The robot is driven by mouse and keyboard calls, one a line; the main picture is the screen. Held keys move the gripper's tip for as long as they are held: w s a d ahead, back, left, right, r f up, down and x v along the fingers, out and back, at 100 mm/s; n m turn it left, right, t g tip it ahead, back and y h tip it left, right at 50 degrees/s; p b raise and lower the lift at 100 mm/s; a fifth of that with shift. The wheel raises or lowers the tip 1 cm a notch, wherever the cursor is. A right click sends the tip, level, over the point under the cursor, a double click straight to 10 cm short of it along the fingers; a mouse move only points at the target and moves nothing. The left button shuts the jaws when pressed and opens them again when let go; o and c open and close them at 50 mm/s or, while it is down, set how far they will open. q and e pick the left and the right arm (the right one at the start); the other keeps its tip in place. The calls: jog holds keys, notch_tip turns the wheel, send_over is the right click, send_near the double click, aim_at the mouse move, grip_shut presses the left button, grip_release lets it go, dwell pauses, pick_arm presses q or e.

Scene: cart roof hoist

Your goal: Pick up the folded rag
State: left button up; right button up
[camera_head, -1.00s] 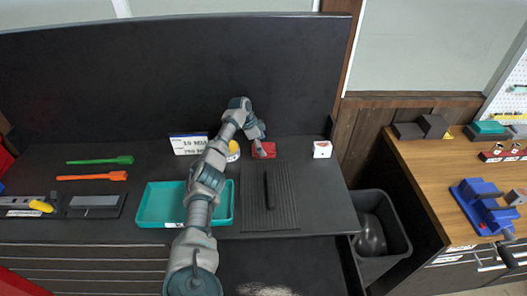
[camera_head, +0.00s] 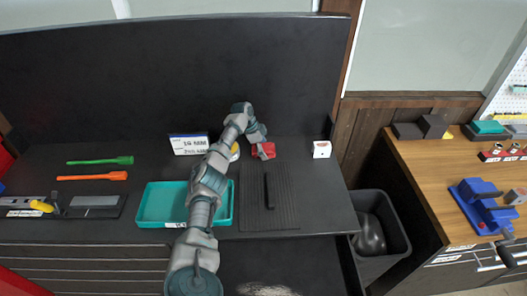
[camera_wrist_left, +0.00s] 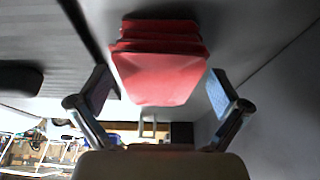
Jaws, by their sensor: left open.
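The folded red rag (camera_head: 265,151) lies on the dark bench top near the back panel. It also shows in the left wrist view (camera_wrist_left: 160,68) as a stack of folded layers. My left gripper (camera_head: 259,144) is at the rag. In the left wrist view my left gripper (camera_wrist_left: 160,95) is open, with one finger on each side of the rag and a visible gap at both sides. My right gripper is not in view.
A teal tray (camera_head: 226,216) and a ribbed dark mat (camera_head: 287,205) lie in front of the rag. A yellow-and-white round item (camera_head: 234,152) is just left of it, partly hidden by my arm. A white box (camera_head: 321,149) stands to the right.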

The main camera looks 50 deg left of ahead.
pick_arm(q)
jog(key=shift+c, duration=0.3)
jog(key=c, duration=1.2)
jog(key=shift+o, duration=0.2)
